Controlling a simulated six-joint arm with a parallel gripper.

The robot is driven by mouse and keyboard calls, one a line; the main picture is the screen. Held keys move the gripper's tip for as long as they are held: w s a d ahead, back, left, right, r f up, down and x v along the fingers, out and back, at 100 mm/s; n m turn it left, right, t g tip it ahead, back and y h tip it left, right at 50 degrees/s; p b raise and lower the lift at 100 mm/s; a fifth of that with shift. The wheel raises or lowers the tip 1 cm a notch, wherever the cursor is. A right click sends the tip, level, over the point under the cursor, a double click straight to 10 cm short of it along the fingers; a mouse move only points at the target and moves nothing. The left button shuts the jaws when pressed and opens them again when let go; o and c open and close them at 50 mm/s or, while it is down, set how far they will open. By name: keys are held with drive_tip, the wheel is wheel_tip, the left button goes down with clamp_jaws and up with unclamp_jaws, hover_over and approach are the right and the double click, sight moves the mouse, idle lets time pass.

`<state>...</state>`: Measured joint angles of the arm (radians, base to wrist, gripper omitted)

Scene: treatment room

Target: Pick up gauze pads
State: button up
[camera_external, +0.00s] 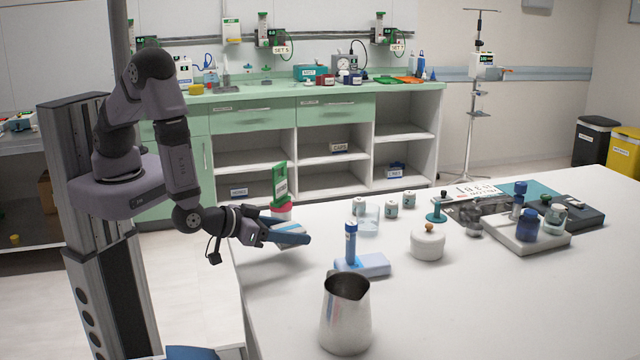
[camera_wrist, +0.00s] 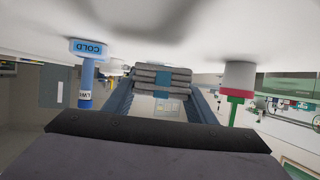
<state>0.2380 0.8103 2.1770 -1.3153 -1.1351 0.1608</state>
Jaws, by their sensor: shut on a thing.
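The gauze pads (camera_wrist: 150,75) are a stack of grey layers with a blue band around the middle, seen in the wrist view between my two fingers. My gripper (camera_wrist: 163,100) is shut on the stack. In the external view my gripper (camera_external: 300,239) is above the left end of the white table, with a soft shadow on the tabletop below it. There the pads (camera_external: 291,227) show only as a pale strip beside the blue finger; the rest is hidden by the gripper.
A green holder on a red-and-white base (camera_external: 280,190) stands just behind my gripper. A blue-capped tube (camera_external: 350,245) stands at a light-blue block (camera_external: 375,265) to the right. A steel jug (camera_external: 345,325) is in front. White jars (camera_external: 392,207) and a lidded pot (camera_external: 427,245) stand farther right.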

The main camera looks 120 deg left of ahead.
sight(290, 228)
drive_tip(key=shift+r, duration=3.15)
